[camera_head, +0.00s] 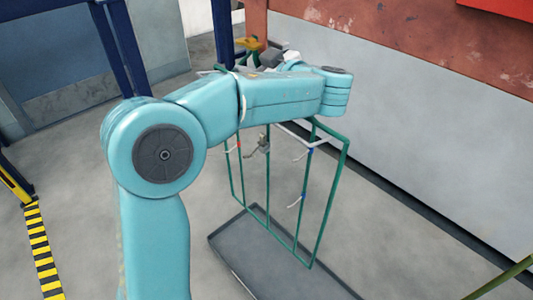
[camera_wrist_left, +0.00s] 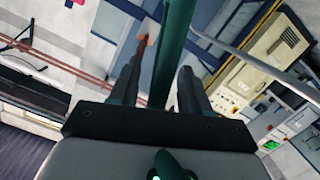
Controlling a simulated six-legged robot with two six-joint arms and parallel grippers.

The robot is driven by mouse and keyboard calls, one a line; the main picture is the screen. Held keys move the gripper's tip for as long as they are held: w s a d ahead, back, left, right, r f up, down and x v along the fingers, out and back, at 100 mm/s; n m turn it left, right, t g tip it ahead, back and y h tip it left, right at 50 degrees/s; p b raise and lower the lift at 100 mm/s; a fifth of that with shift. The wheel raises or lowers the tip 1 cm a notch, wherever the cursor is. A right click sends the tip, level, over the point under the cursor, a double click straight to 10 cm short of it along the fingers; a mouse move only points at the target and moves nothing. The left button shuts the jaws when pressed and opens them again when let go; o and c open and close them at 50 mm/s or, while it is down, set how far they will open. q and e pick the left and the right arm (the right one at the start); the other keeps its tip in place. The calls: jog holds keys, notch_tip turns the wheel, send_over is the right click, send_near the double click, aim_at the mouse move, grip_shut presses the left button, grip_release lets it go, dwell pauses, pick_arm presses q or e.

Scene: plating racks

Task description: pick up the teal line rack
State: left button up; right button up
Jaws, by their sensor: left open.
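The teal line rack (camera_head: 329,199) is a thin upright frame of green bars with small hooks and red and blue marks. It stands above a dark tray in the head view, its upper part partly hidden behind my left arm. In the left wrist view, a dark teal bar (camera_wrist_left: 177,35) of it runs down between the two black fingers of my left gripper (camera_wrist_left: 161,78). The fingers are apart on either side of the bar, and the jaws are open. In the head view my left gripper (camera_head: 254,60) is small and partly hidden beyond my arm. My right gripper is not seen.
The dark grey tray (camera_head: 228,248) lies on the floor under the rack. A grey wall with a rusty upper band (camera_head: 400,45) stands to the right. Blue posts (camera_head: 124,45) stand at the left, near a yellow-black floor stripe (camera_head: 42,255). A green bar (camera_head: 505,280) shows at the lower right.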

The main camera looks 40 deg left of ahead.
pick_arm(q)
grip_shut()
jog(key=shift+f, duration=0.1)
dwell(1.1)
